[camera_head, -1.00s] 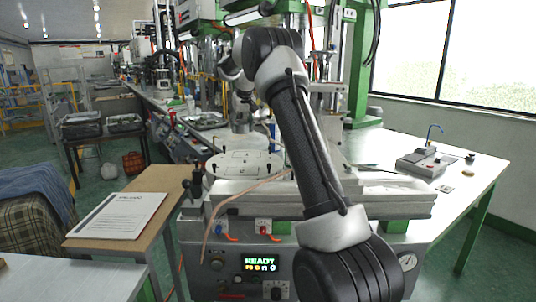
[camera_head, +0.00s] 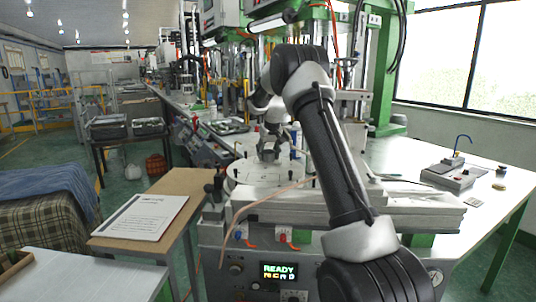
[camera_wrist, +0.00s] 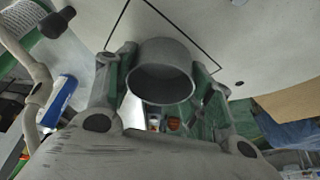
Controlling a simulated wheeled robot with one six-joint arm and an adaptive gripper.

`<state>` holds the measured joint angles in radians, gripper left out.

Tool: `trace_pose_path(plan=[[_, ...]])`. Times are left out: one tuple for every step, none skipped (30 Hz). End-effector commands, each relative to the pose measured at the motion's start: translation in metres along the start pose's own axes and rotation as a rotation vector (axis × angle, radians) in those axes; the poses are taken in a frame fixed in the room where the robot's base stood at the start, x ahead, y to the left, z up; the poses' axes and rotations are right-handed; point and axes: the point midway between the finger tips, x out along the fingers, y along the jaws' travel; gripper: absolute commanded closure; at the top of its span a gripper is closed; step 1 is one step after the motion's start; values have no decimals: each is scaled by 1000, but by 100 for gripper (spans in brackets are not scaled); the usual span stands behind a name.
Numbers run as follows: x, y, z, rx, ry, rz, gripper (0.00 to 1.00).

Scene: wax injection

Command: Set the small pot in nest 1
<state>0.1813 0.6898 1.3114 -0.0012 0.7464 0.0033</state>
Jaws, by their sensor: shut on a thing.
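The small pot (camera_wrist: 161,58) is a grey, open-topped cylinder, seen between my fingers in the wrist view. My gripper (camera_head: 269,146) is shut on the pot, over the round pale plate (camera_head: 247,176) on the machine's bed. Black outlines are drawn on the plate, and the wrist view shows the pot in front of one outlined area (camera_wrist: 197,38). The pot hides part of that outline and its number, so I cannot tell which nest it is. In the head view, the pot is low over the plate; I cannot tell whether it touches.
Small black pegs stand on the plate, one (camera_wrist: 57,22) near my finger. A blue-and-white item (camera_wrist: 59,101) is at left in the wrist view. An orange cable (camera_head: 262,197) crosses the plate's front edge. A paper sheet (camera_head: 143,216) lies on the side table.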

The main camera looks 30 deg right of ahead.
Motion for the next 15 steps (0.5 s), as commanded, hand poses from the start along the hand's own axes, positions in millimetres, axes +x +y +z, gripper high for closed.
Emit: trace_pose_path(plan=[[0, 0, 0, 0, 0, 0, 72], [0, 0, 0, 0, 0, 0, 72], [1, 0, 1, 0, -1, 0, 72], [2, 0, 1, 0, -1, 0, 72], [3, 0, 1, 0, -1, 0, 46], [2, 0, 1, 0, -1, 0, 38], [2, 0, 1, 0, -1, 0, 33], [2, 0, 1, 0, -1, 0, 27], [2, 0, 1, 0, -1, 0, 26], [2, 0, 1, 0, -1, 0, 26], [2, 0, 1, 0, -1, 0, 26], [2, 0, 1, 0, -1, 0, 26], [2, 0, 1, 0, -1, 0, 26], [2, 0, 1, 0, -1, 0, 26], [2, 0, 1, 0, -1, 0, 26]])
